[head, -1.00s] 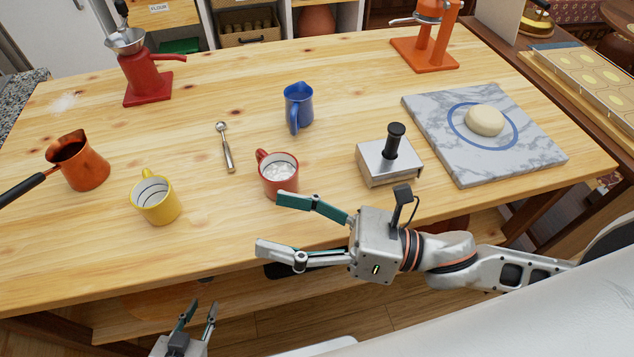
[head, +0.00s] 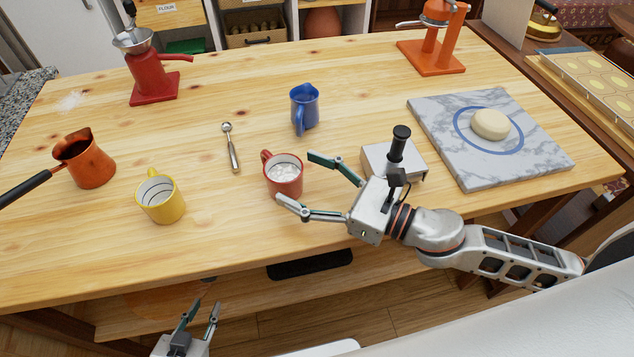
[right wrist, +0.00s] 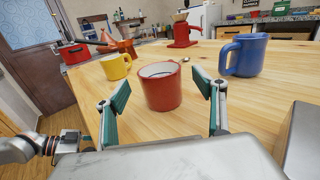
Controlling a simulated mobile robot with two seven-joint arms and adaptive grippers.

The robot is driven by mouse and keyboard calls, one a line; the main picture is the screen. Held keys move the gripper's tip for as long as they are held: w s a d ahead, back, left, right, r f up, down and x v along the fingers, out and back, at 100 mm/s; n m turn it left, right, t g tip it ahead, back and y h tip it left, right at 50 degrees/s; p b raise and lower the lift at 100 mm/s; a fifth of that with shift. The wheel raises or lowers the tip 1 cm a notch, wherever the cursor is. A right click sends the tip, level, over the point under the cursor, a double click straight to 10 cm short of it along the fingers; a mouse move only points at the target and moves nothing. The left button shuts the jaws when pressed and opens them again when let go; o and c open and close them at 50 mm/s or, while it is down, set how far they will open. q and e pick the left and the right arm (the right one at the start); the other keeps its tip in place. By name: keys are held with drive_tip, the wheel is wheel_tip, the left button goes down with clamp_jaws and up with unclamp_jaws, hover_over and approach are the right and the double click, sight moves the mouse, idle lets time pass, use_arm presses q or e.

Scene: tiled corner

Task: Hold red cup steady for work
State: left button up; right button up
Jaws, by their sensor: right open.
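My left gripper (head: 202,312) is open and empty, low in front of the table's front edge.
A yellow cup (head: 161,199) and copper pot (head: 88,162) stand to the left. A metal tamper block (head: 408,166) is close beside my right gripper. A marble slab (head: 455,150) with dough (head: 490,124) is at right.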

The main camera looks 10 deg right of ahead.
sight(283, 172)
drive_tip(key=shift+x, duration=2)
drive_tip(key=c, duration=1.6)
drive_tip(key=shift+o, duration=0.2)
